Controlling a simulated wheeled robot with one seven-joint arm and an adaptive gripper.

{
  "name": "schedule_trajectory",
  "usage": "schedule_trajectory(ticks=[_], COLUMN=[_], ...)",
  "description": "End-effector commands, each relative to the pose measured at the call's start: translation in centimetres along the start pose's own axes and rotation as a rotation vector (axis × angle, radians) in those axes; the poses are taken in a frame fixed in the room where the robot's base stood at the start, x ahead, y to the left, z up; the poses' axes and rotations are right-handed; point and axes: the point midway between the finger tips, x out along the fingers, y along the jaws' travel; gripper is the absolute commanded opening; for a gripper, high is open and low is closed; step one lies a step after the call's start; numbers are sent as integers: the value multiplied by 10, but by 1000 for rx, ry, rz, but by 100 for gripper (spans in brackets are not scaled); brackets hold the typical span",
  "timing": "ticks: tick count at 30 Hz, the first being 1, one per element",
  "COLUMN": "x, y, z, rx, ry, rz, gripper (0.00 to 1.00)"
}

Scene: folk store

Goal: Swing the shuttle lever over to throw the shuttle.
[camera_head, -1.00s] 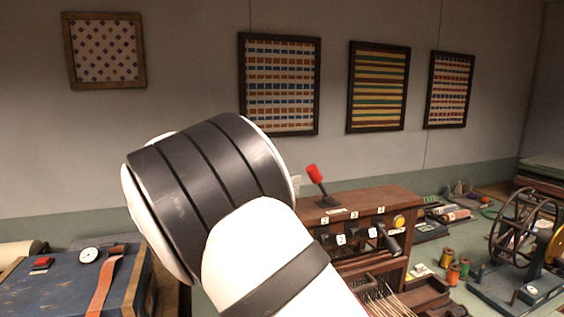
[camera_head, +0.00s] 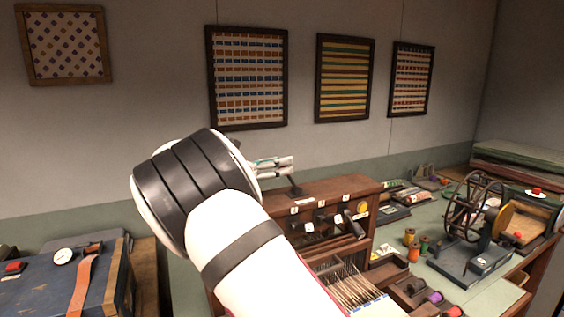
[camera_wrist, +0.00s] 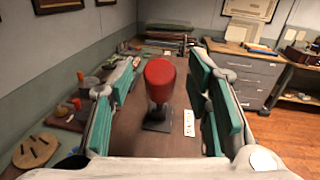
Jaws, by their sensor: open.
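The shuttle lever has a red knob (camera_wrist: 160,78) on a dark stem and base (camera_wrist: 158,122), on top of the brown wooden loom (camera_head: 352,187). In the wrist view the knob stands between the two teal finger pads of my gripper (camera_wrist: 163,88), with a gap on each side. My gripper is open and not closed on the knob. In the head view my gripper (camera_head: 275,164) is at the lever, its fingers hiding the knob. Only the dark lower part of the lever (camera_head: 295,188) shows below them.
Switches and a dark handle (camera_head: 352,226) are on the loom's front. A spinning wheel (camera_head: 478,215) and thread spools (camera_head: 411,237) stand to the right. A blue chest (camera_head: 50,285) is at the left. Framed textiles hang on the wall behind.

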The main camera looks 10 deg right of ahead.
Motion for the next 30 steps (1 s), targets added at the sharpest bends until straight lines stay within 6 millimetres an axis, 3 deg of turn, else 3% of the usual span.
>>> schedule_trajectory(ticks=[5,14,20,30], x=[13,15,14,16], y=[0,0,0,0], z=[0,0,0,1], rx=[-1,0,0,5], ry=[-1,0,0,16], rz=[-1,0,0,1], gripper=[45,45,2,0])
